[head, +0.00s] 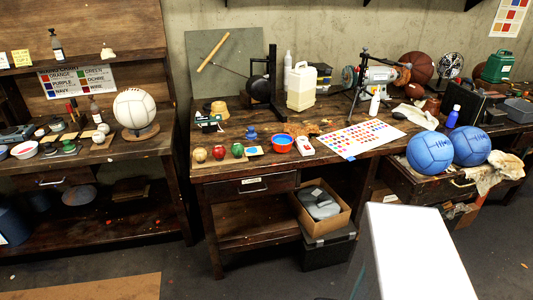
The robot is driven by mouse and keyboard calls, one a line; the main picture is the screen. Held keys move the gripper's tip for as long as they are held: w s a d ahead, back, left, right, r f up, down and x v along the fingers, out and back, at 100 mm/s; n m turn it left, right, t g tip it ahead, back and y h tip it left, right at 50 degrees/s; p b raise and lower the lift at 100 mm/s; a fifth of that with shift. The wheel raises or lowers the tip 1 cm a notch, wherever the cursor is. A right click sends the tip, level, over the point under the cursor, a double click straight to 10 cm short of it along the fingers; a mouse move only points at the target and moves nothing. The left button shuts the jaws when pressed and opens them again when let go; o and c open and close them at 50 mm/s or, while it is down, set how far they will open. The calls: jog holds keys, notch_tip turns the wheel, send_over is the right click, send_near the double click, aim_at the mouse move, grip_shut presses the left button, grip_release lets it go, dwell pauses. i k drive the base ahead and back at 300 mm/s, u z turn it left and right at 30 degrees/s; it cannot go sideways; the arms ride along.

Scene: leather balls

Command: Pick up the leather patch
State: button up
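No single piece stands out clearly as the leather patch. Flat, irregular orange-brown pieces that look like leather scraps (306,129) lie on the middle workbench, behind a red-rimmed bowl with blue inside (282,143).
The workbench (228,183) also bears small coloured balls (219,152), a colour chart sheet (361,137), a cream jug (301,87) and a bench machine (375,76). Two blue balls (429,152) sit at the right front. The floor before the left bench (200,262) is clear.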

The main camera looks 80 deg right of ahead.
aim_at(257, 151)
jog(key=z, duration=4.95)
jog(key=i, duration=0.1)
jog(key=u, duration=3.9)
jog(key=i, duration=1)
jog(key=z, duration=0.05)
